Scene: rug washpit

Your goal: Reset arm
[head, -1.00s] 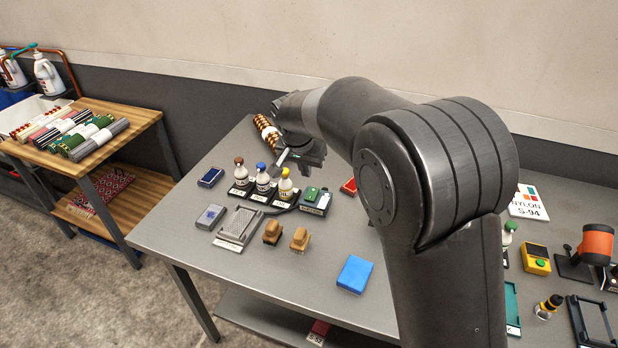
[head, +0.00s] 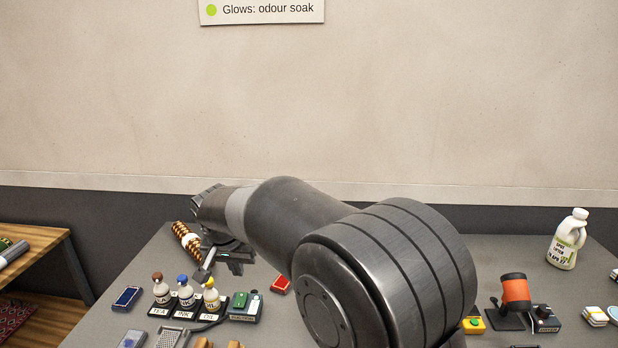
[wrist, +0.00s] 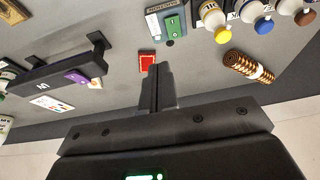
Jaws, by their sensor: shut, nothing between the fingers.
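My gripper (wrist: 157,85) is in the wrist view with its fingers closed together and nothing between them. In the head view my gripper (head: 207,268) hangs over the back left of the grey table (head: 150,262), beside the brown and white striped roll. My arm crosses the middle of the head view and hides part of the table. In the wrist view a small red block (wrist: 147,62) lies near the fingertips, apart from them as far as I can tell.
Three small bottles (head: 186,291) stand front-left of my gripper. The striped roll (head: 186,240) lies close behind. An orange device (head: 515,292) and a white jug (head: 567,240) stand at the right. A wooden shelf (head: 50,255) is at far left.

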